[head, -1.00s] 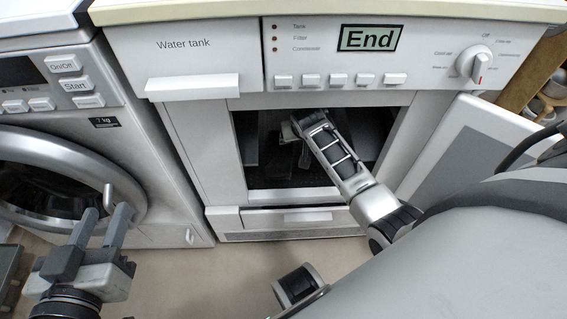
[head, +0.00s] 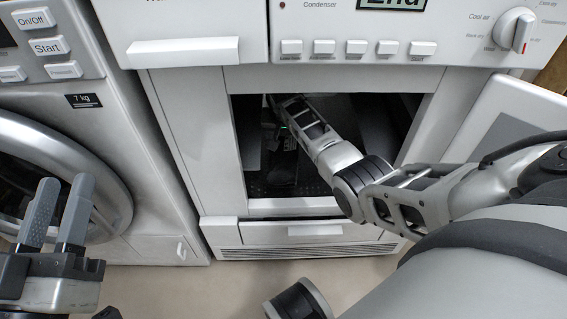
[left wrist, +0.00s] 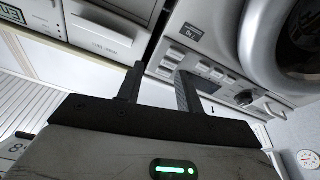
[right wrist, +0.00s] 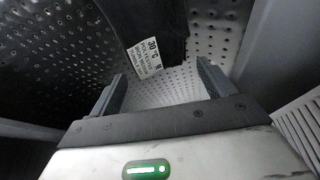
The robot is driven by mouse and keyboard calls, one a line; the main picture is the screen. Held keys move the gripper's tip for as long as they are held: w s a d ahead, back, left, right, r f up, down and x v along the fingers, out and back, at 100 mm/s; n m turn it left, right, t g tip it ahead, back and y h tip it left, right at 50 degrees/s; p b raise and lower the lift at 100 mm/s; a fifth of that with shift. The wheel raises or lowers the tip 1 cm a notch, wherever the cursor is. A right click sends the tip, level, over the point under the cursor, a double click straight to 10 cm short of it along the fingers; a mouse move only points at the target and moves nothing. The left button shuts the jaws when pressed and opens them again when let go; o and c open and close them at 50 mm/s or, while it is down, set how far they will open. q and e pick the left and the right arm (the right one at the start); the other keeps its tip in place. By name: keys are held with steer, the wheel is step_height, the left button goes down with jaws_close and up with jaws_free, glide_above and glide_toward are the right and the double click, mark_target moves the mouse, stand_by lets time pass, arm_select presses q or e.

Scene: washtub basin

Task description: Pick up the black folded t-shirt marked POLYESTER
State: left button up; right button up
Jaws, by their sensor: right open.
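The black t-shirt (right wrist: 148,28) shows at the top of the right wrist view. It lies against the perforated metal drum, and its white label (right wrist: 144,58) reads 30°C and POLYESTER. I cannot make the shirt out in the head view. My right gripper (right wrist: 162,80) is open and empty, with the label just beyond and between its fingertips. In the head view the right arm reaches into the dryer opening, and its fingers are hard to see in the dark. My left gripper (head: 58,205) is open and empty in front of the washing machine; it also shows in the left wrist view (left wrist: 158,78).
Bare floor (head: 235,285) lies in front.

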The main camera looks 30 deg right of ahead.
mark_target(285, 139)
steer(key=b+x, duration=0.2)
steer(key=x, duration=0.2)
steer(key=shift+f+b, duration=0.1)
steer(key=shift+b, duration=0.25)
arm_select(q)
steer(key=r+m+h, duration=0.1)
steer(key=m, duration=0.1)
steer(key=r+m+t+h, duration=0.1)
steer(key=r+m+h, duration=0.1)
steer(key=s+r+m+h, duration=0.1)
steer(key=r+m+h, duration=0.1)
steer(key=shift+s+r+m, duration=0.1)
steer(key=shift+r+m, duration=0.15)
steer(key=shift+m, duration=0.05)
arm_select(e)
steer(key=c, duration=0.7)
arm_select(q)
steer(key=shift+t, duration=0.3)
